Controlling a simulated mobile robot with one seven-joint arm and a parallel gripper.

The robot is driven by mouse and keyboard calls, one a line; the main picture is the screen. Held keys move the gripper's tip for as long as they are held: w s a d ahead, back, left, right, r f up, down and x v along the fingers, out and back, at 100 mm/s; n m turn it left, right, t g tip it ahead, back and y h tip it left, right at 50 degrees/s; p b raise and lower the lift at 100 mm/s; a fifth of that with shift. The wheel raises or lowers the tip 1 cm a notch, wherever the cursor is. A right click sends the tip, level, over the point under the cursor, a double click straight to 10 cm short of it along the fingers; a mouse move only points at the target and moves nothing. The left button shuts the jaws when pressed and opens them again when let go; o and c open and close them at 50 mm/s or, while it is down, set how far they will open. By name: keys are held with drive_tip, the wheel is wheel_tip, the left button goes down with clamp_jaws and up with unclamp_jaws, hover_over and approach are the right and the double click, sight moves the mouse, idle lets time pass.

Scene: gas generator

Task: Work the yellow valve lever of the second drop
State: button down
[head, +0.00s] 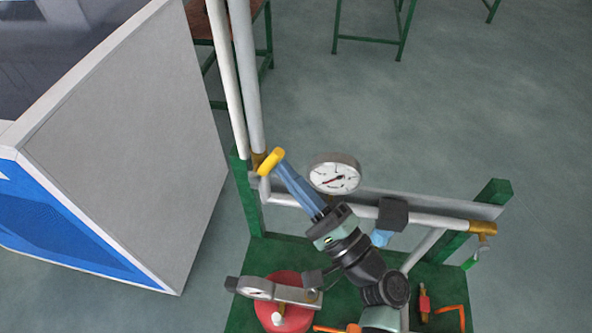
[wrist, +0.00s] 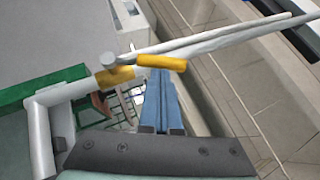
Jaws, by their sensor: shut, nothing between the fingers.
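The yellow valve lever (head: 271,161) is at the lower end of the white vertical pipes, by a brass fitting (head: 258,160), in the head view. In the wrist view the lever (wrist: 162,63) lies roughly crosswise just beyond my fingertips, beside the brass fitting (wrist: 114,77). My gripper (head: 281,168) has long blue fingers that are shut together with nothing between them. Its tips (wrist: 160,74) are right at the lever; whether they touch it I cannot tell. I cannot tell from the pictures which drop this lever belongs to.
A pressure gauge (head: 335,174) stands right of my fingers, above a horizontal pipe (head: 430,218) on the green frame (head: 492,196). A red round part (head: 284,315) is below. A large grey and blue cabinet (head: 130,130) is left. Open floor (head: 460,110) lies behind.

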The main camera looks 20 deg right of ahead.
sight(269, 162)
drive_tip(key=a+r+n+g+p, duration=0.1)
drive_tip(key=p, duration=0.1)
drive_tip(key=w+r+n+g+p, duration=0.1)
drive_tip(key=g, duration=0.1)
drive_tip(key=shift+a+r+n+p, duration=0.25)
drive_tip(key=shift+a+n+p, duration=0.1)
drive_tip(key=shift+n, duration=0.05)
drive_tip(key=shift+w+a+r+g, duration=0.1)
drive_tip(key=shift+w+a+g, duration=0.15)
drive_tip(key=shift+a+g, duration=0.05)
drive_tip(key=shift+w+a, duration=0.1)
drive_tip(key=shift+a, duration=0.05)
